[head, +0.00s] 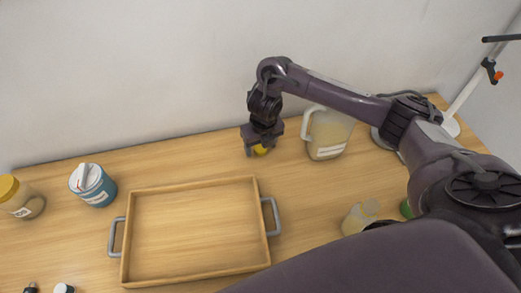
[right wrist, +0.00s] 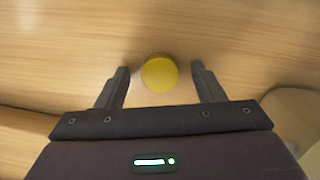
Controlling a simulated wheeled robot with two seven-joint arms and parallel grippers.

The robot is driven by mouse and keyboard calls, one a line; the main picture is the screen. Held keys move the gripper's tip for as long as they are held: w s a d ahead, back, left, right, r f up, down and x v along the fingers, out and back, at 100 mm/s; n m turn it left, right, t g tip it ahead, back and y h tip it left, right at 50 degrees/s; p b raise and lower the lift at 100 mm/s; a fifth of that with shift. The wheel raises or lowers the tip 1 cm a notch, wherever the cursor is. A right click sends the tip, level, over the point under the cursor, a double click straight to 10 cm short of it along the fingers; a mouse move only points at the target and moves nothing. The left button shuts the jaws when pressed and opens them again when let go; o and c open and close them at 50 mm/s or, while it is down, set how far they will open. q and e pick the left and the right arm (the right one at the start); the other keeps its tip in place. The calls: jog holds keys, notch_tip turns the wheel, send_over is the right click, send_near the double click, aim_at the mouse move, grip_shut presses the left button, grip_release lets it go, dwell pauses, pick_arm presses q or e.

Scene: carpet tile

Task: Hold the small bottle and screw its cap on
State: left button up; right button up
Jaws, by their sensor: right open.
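A round yellow cap (right wrist: 160,73) lies on the wooden table and shows small in the head view (head: 261,150). My right gripper (head: 257,153) points down over it, open. In the right wrist view the cap sits between the two spread fingertips, with a gap on each side. Whether it is a loose cap or tops a bottle, I cannot tell. I cannot make out for certain which thing is the small bottle. My left gripper is not seen.
An empty wooden tray (head: 190,187) with grey handles fills the table's middle. A pitcher (head: 328,135) stands close right of my right gripper. A blue tub (head: 92,185) and yellow-lidded jar (head: 20,198) stand left. A clear container (head: 357,217) is at right, near my arm.

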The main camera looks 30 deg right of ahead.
aim_at(261, 148)
jog(key=shift+r, duration=0.1)
jog(key=c, duration=1)
jog(key=shift+c, duration=0.2)
notch_tip(261, 148, up, 20)
jog(key=p, duration=0.7)
jog(key=shift+p, duration=0.4)
